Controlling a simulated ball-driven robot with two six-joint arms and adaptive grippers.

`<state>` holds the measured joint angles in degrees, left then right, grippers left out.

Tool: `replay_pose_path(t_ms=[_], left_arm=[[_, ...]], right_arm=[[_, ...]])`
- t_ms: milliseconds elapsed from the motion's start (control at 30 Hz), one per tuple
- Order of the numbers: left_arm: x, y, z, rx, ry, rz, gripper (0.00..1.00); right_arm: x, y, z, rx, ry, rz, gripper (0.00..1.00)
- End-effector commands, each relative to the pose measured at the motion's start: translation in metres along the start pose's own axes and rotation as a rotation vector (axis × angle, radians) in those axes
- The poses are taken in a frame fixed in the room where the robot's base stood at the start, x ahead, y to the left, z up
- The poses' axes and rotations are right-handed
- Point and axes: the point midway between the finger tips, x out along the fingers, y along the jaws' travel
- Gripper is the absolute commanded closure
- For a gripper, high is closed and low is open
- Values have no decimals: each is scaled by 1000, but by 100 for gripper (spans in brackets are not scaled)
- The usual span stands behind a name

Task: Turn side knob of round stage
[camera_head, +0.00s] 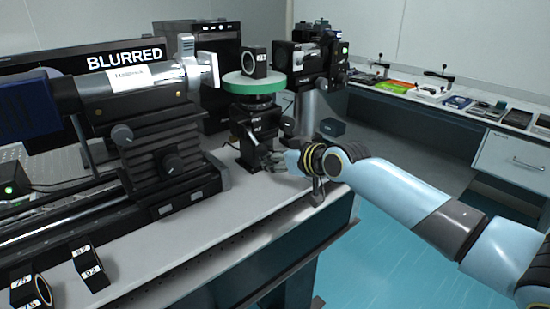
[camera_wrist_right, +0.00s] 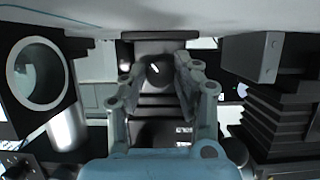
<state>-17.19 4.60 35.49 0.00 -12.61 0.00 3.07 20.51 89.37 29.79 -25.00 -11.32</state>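The round stage has a green disc top (camera_head: 253,83) on a black post with white lettering, near the table's right end. A black ring-shaped mount with a label (camera_head: 257,62) stands on the disc. My right gripper (camera_head: 262,147) is low in front of the post. In the right wrist view my right gripper (camera_wrist_right: 158,78) is open, with a finger on each side. A dark round knob with a white line (camera_wrist_right: 153,70) shows between the fingers, with no clear contact. In the head view I cannot clearly make out the knob. My left gripper is out of view.
A large black stage with a silver cylinder (camera_head: 147,80) stands left of the round stage. A black camera-like device (camera_head: 292,62) on a post stands to its right. The table front is otherwise clear.

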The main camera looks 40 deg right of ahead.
Motion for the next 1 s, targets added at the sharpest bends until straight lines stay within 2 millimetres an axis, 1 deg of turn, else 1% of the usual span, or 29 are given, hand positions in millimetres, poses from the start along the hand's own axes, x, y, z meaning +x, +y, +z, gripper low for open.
replay_pose_path(t_ms=[33,100,167,433,533,667,900,1000], left_arm=[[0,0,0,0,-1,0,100],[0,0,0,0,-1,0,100],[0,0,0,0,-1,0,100],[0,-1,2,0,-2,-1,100],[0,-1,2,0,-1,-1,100],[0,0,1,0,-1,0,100],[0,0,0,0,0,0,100],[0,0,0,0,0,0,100]], right_arm=[[0,0,0,0,0,0,63],[0,0,0,0,0,0,54],[0,0,0,0,0,0,47],[-1,0,0,-1,0,0,47],[-9,1,0,-4,-1,1,47],[-33,0,1,-6,-1,0,47],[-87,0,1,-8,-2,0,47],[-103,1,1,-8,-2,1,47]])
